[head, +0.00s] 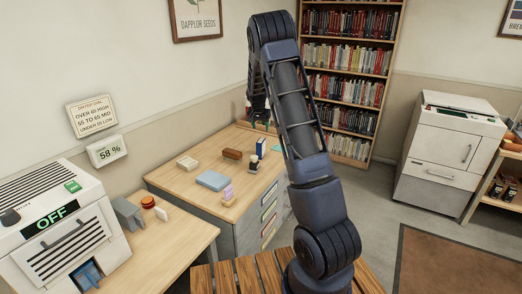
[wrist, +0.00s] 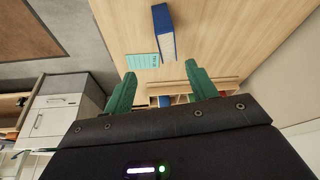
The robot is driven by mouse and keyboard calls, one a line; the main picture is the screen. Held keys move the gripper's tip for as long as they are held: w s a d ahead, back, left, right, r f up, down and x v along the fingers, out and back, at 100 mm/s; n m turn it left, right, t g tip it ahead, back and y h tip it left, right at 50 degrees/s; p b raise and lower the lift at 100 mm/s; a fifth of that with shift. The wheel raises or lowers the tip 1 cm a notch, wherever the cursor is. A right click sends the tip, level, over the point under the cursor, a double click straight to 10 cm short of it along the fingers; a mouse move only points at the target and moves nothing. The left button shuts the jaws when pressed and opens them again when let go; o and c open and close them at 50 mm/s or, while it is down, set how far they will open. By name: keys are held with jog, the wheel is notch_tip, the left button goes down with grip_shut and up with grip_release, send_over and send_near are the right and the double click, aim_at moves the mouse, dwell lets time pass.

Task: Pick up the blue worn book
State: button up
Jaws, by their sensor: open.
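An upright blue book (head: 261,147) with a pale edge stands on the wooden desk in the head view. In the wrist view it is the blue block (wrist: 166,34) at the top centre, beyond my fingertips; wear on it is too small to tell. My gripper (wrist: 160,76) is open and empty, with its two green fingers apart. The book is apart from the fingers. In the head view my gripper (head: 260,124) is partly hidden behind my arm, above the desk's far end. A flat light blue item (head: 212,180) lies nearer on the desk.
A brown block (head: 232,154), a cream item (head: 187,162) and small pastel items (head: 228,195) share the desk (head: 170,180). A teal card (wrist: 142,61) lies beside the book. A full bookcase (head: 349,75) stands behind; a white machine (head: 450,145) is at right.

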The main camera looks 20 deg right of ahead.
send_near(261, 140)
jog(key=shift+x, duration=1)
jog(key=x, duration=1)
jog(key=shift+w+d+f, duration=0.1)
jog(key=shift+w+f, duration=0.1)
jog(key=shift+f, duration=0.05)
jog(key=shift+h, duration=0.3)
jog(key=c, duration=1.2)
